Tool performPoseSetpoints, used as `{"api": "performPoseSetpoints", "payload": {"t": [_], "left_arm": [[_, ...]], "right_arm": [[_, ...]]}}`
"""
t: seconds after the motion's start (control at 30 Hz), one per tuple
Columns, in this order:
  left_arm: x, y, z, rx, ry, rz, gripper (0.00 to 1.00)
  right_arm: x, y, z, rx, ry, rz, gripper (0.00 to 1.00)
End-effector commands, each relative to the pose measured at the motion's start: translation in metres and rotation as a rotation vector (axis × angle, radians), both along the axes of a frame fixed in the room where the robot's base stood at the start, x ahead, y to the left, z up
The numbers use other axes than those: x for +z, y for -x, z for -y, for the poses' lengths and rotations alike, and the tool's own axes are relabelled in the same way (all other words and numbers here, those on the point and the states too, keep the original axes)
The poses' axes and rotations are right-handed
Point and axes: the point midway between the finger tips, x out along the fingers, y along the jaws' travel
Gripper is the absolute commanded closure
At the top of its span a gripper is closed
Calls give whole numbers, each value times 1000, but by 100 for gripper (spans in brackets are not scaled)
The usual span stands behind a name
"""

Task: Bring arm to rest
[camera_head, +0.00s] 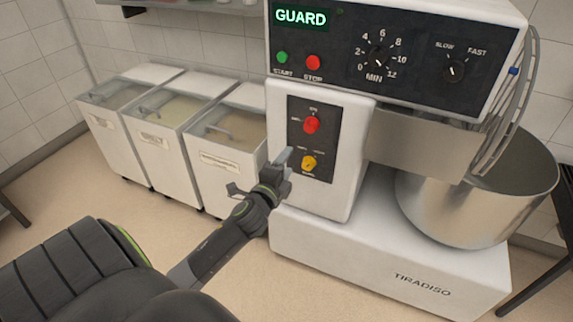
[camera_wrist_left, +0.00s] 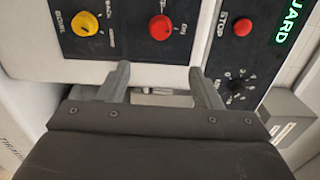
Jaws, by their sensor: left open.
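My left gripper (camera_head: 262,174) is open and empty in front of the white mixer's lower side panel in the head view. In the left wrist view its two fingers (camera_wrist_left: 160,88) are spread apart with nothing between them. Ahead of them are a yellow knob (camera_wrist_left: 85,23) and a red knob (camera_wrist_left: 160,27) on the black panel. In the head view the red knob (camera_head: 311,124) is above the yellow knob (camera_head: 308,163). I cannot tell whether a fingertip touches the panel. My right gripper is not in view.
The mixer (camera_head: 400,262) fills the right side, with a steel bowl (camera_head: 465,205) and a lit GUARD display (camera_head: 300,17). Several white bins with clear lids (camera_head: 225,128) stand left, behind my arm. A dark table leg (camera_head: 535,285) is at lower right. Bare floor (camera_head: 185,222) lies between.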

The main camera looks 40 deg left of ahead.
Motion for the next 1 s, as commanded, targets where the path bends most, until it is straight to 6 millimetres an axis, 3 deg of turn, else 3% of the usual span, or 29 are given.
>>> {"api": "performPoseSetpoints", "payload": {"t": [0.3,0.37,0.43,0.57,0.67,0.8,0.87,1.0], "left_arm": [[-3,0,-1,1,5,-5,41],[-12,0,-2,5,25,-22,41],[-37,3,-6,17,74,-64,41],[-115,19,-15,67,238,-197,41],[-188,46,-19,132,399,-315,41],[-281,101,-17,249,618,-462,41],[-317,129,-12,309,707,-519,41],[-391,207,4,469,905,-641,41]], "right_arm": [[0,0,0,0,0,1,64],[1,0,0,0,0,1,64],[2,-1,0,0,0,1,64],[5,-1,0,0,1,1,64],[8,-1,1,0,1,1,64],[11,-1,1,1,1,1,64],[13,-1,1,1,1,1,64],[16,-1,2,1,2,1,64]]}}
